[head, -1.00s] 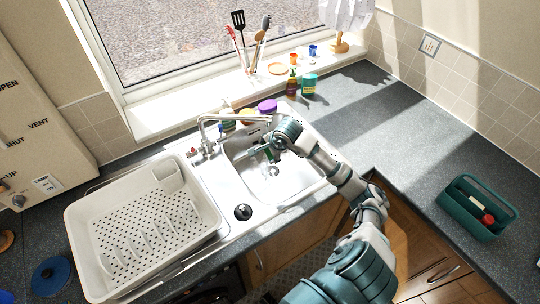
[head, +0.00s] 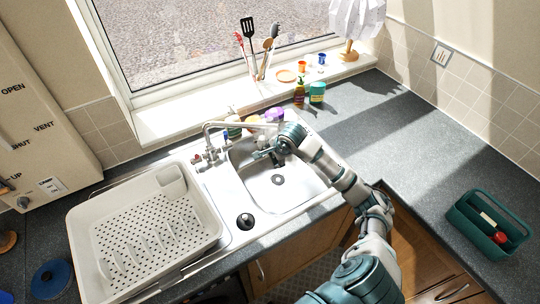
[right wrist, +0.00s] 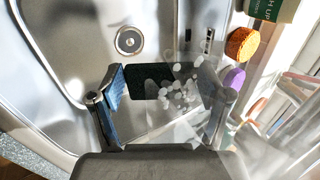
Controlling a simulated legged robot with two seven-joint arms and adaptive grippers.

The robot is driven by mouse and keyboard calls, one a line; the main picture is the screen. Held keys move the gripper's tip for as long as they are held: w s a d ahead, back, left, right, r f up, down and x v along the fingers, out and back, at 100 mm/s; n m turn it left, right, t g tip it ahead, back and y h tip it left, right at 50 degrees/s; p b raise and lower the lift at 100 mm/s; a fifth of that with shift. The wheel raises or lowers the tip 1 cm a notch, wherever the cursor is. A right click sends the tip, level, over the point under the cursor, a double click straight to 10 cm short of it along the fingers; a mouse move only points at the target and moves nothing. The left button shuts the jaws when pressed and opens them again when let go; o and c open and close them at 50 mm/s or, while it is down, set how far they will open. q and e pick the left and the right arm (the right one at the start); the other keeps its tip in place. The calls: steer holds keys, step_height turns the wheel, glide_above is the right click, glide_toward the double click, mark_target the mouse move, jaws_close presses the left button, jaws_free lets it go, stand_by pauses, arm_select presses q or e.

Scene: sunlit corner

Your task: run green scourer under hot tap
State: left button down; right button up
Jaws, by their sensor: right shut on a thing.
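My right gripper (head: 268,154) is over the back part of the sink basin (head: 300,190), close to the spout of the tap (head: 236,124). In the right wrist view it is shut on a dark green scourer (right wrist: 138,86), held between its two fingers. White droplet-like blobs and a pale, see-through streak cover the scourer's right part, like water splashing on it. The scourer is hard to make out in the head view. The tap's handles (head: 203,157) stand left of the basin, with a red mark on one. My left gripper is out of view.
A white dish rack (head: 105,262) stands on the drainer to the left. Bottles and tubs (head: 316,92) stand behind the sink, by the window sill. A green caddy (head: 470,238) is on the right worktop.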

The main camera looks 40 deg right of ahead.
steer(key=shift+s+d+f+b, duration=0.15)
steer(key=shift+s+d+f, duration=0.05)
steer(key=shift+s+d, duration=0.35)
steer(key=shift+s+d+f+b, duration=0.2)
steer(key=shift+s+d, duration=0.25)
steer(key=shift+s, duration=0.2)
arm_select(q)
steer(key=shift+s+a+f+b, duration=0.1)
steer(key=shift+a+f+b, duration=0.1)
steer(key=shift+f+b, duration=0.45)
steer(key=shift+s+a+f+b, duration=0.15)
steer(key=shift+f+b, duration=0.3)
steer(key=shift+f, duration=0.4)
arm_select(e)
steer(key=s+a+r, duration=0.1)
steer(key=s+a, duration=0.2)
steer(key=s, duration=0.2)
steer(key=shift+s+a, duration=0.15)
steer(key=shift+a, duration=0.1)
